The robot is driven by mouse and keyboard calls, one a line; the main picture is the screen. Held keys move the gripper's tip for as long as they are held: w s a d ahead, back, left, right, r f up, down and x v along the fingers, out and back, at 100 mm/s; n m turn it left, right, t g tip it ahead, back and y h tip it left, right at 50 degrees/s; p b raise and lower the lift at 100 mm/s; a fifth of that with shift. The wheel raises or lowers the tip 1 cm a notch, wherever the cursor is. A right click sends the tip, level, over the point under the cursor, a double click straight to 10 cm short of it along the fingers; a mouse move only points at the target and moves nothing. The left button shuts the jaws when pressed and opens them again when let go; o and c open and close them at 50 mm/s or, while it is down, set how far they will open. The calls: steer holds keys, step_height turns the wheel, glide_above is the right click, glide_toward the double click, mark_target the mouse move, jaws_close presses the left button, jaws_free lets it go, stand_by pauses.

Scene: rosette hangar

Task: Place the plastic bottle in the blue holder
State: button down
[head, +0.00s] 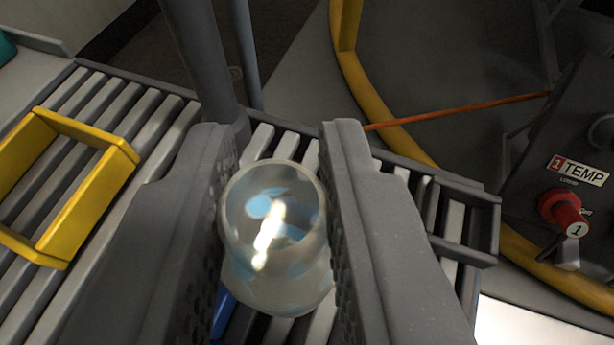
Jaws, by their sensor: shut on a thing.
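A clear, translucent plastic bottle (278,280) is between the two fingers of my gripper (276,220), in the middle of the head view. The gripper is shut on it, with a finger against each side. I look down on the bottle's round top, which has a bright glare and bluish patches showing through. A small piece of something blue (222,310) shows below and to the left of the bottle, mostly hidden by the left finger and the bottle. I cannot tell whether it is the blue holder.
A grey slatted roller surface (160,128) runs under the gripper. A yellow open frame (118,180) lies on it at left, and a dark grey frame (480,222) is at its right end. A panel with a red knob (560,207) and yellow railing (357,85) stand right.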

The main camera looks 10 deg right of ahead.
mark_target(317, 302)
steer(key=shift+s+d+f+b, duration=0.25)
steer(key=shift+d+f+b, duration=0.1)
steer(key=shift+f, duration=0.1)
step_height(317, 302, down, 3)
steer(key=shift+s+d+r+b, duration=0.1)
steer(key=shift+d+r+b, duration=0.1)
steer(key=shift+b, duration=1.05)
steer(key=shift+r, duration=0.1)
steer(key=shift+a, duration=0.1)
steer(key=c, duration=1.3)
jaws_free()
steer(key=shift+o, duration=0.2)
